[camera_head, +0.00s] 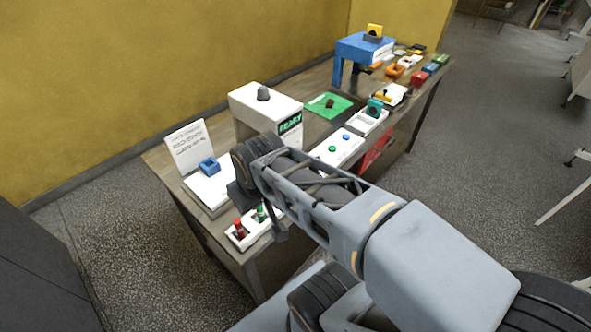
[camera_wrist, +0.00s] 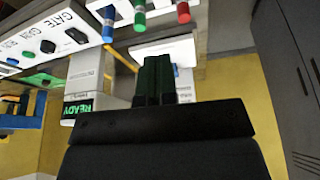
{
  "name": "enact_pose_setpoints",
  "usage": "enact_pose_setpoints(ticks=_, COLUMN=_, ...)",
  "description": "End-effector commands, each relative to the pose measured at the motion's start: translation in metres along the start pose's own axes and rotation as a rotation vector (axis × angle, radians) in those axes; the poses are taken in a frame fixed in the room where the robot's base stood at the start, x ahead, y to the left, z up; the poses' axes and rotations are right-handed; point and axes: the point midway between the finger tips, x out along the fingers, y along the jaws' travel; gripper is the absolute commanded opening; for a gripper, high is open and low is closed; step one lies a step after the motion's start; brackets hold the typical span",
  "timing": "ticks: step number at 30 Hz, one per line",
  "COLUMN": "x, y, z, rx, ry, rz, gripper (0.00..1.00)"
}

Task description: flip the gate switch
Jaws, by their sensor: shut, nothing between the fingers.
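In the wrist view a white panel (camera_wrist: 20,30) at the upper left carries the printed word GATE. A black control (camera_wrist: 80,36) sits beside that word and looks like the gate switch. I cannot tell which way it is set.
A white box with a READY display (camera_head: 290,124) stands mid-table. A white tray (camera_head: 232,238) with red and green pegs lies at the front left. A blue block (camera_head: 209,166) and an upright white card (camera_head: 188,146) are at the left end. A blue stand (camera_head: 362,47) is farther back.

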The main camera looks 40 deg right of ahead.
Motion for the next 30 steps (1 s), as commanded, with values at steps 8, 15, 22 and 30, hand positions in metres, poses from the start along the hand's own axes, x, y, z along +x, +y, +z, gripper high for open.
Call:
enact_pose_setpoints(ticks=8, x=-0.001, y=0.049, z=-0.043, rx=-0.467, ry=-0.085, rz=-0.002, gripper=0.00)
enact_pose_setpoints(ticks=15, x=0.011, y=0.119, z=-0.075, rx=-1.022, ry=-0.152, rz=-0.078, gripper=0.00)
enact_pose_setpoints(ticks=22, x=0.025, y=0.177, z=-0.085, rx=-1.425, ry=-0.158, rz=-0.166, gripper=0.00)
enact_pose_setpoints(ticks=30, x=0.034, y=0.210, z=-0.085, rx=-1.652, ry=-0.143, rz=-0.217, gripper=0.00)
